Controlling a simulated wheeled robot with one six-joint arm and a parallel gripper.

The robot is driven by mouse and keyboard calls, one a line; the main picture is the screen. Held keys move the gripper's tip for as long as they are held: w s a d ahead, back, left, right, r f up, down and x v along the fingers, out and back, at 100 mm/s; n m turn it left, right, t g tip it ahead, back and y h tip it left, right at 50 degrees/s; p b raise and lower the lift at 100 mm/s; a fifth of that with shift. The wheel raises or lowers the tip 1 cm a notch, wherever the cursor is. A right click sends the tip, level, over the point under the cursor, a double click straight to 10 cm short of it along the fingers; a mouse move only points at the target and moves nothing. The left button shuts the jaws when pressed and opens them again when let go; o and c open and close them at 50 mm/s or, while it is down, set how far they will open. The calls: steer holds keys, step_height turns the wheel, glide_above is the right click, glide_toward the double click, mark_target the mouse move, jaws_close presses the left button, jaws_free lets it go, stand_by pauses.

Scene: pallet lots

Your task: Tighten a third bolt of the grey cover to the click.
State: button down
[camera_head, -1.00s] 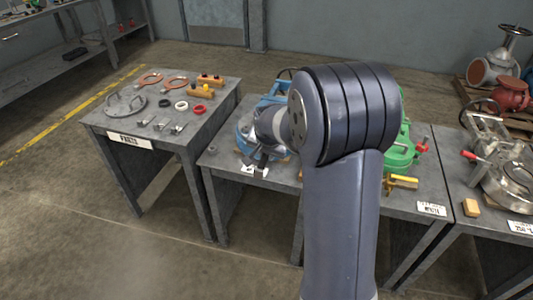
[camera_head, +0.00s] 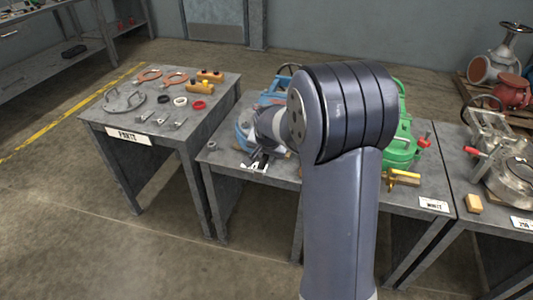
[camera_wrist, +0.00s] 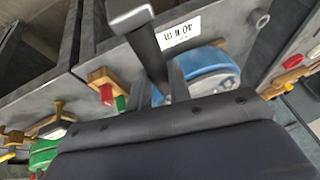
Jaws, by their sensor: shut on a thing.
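A blue valve body (camera_head: 242,134) sits on the middle bench, largely hidden behind my arm. In the wrist view the blue body (camera_wrist: 207,57) shows a round grey cover (camera_wrist: 212,82), partly hidden by my gripper; its bolts cannot be made out. My gripper (camera_wrist: 162,82) is shut on a dark-handled tool (camera_wrist: 148,50) with a flat grey end, which sticks out past the fingers beside the blue body. I cannot tell whether the tool touches a bolt.
A green valve body (camera_head: 401,148) stands to the right on the same bench, with a yellow-handled brass piece (camera_head: 404,178) in front. The left bench (camera_head: 125,123) carries rings, gaskets and small parts.

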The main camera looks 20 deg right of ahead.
steer(key=shift+a, duration=0.1)
steer(key=shift+w+a+r+m+b, duration=0.1)
steer(key=shift+w+a+m+b, duration=0.2)
steer(key=shift+w+a+m, duration=0.25)
steer(key=shift+a, duration=0.15)
stand_by(0.4)
steer(key=shift+w+a+m+h+b, duration=0.5)
steer(key=shift+m, duration=0.05)
steer(key=shift+w+a, duration=0.1)
stand_by(0.3)
steer(key=shift+w+a+m+g+b, duration=0.3)
steer(key=shift+w+a+m+b, duration=0.1)
steer(key=shift+w+a+m, duration=0.1)
steer(key=shift+w+h, duration=0.1)
steer(key=shift+h, duration=0.2)
steer(key=shift+w+a+m, duration=0.45)
steer(key=shift+w+m, duration=0.1)
steer(key=shift+m, duration=0.05)
